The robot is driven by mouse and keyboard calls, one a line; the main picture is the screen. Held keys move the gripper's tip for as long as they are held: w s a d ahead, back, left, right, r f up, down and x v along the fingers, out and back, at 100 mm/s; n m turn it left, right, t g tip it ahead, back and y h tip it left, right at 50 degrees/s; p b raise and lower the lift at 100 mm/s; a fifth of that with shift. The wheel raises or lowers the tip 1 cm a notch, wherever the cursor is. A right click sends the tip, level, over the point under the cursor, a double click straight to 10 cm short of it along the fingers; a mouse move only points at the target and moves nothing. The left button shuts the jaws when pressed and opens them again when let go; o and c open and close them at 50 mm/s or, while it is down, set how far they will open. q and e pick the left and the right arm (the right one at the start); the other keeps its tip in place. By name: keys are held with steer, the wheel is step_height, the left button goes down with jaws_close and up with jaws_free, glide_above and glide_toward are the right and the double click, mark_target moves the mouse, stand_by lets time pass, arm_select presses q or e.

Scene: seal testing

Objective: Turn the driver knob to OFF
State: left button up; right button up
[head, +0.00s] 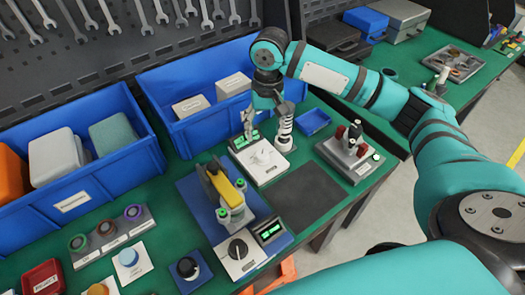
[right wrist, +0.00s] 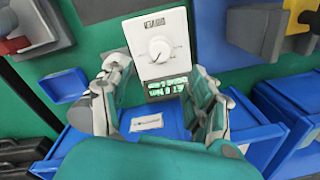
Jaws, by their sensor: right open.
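The driver unit is a white box (right wrist: 181,52) labelled DRIVER, with a round white knob (right wrist: 160,49) bearing a dark pointer line and a green-lit display (right wrist: 169,86) at one end. In the head view the same box (head: 275,171) stands on the green bench with its knob (head: 263,156) on top. My right gripper (head: 265,139) is open above the display end of the box. In the right wrist view its fingers (right wrist: 158,76) are spread to either side of the display, apart from the knob. The pointer's setting is too small to read. My left gripper is not in view.
Blue bins (head: 140,128) stand behind, with white boxes inside. A yellow-handled device on a blue base (head: 193,197) and a black-knob unit (head: 247,262) stand in front. A grey block with red knobs (head: 338,162) is at right. A dark mat (head: 310,194) lies clear.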

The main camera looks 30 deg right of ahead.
mark_target(263, 154)
steer(key=f, duration=1)
steer(key=shift+a, duration=0.25)
steer(key=shift+c, duration=0.2)
steer(key=shift+r, duration=0.1)
steer(key=c, duration=1.1)
